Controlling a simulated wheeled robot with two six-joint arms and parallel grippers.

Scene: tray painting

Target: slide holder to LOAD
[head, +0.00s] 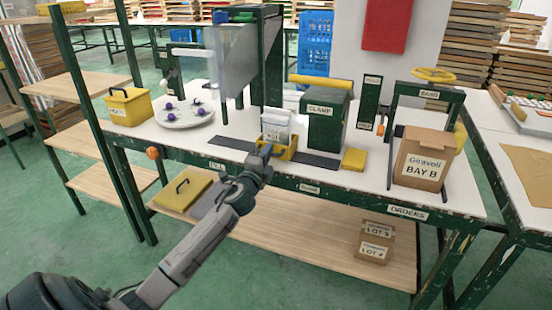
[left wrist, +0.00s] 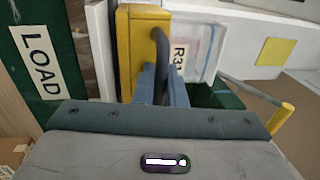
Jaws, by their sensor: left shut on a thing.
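The yellow holder (head: 290,153) sits on the dark rail (head: 232,143) on the white bench top, left of the green CLAMP press. A pale upright item (head: 276,128) stands in it. My left gripper (head: 265,153) reaches the holder's front from below. In the left wrist view its blue-grey fingers (left wrist: 163,84) are shut on the holder's dark handle (left wrist: 161,50), beside the yellow body (left wrist: 130,45). A LOAD label (left wrist: 38,58) shows on green at the left. In the head view a small label (head: 217,165) on the bench edge is too blurred to read surely. My right gripper is out of view.
The CLAMP press (head: 327,120) stands right of the holder, with a yellow block (head: 354,159) beyond. A clear panel (head: 230,60) hangs behind the rail's left part. A plate (head: 184,117) with purple-topped pieces stands left. A BAY B carton (head: 423,160) is at right.

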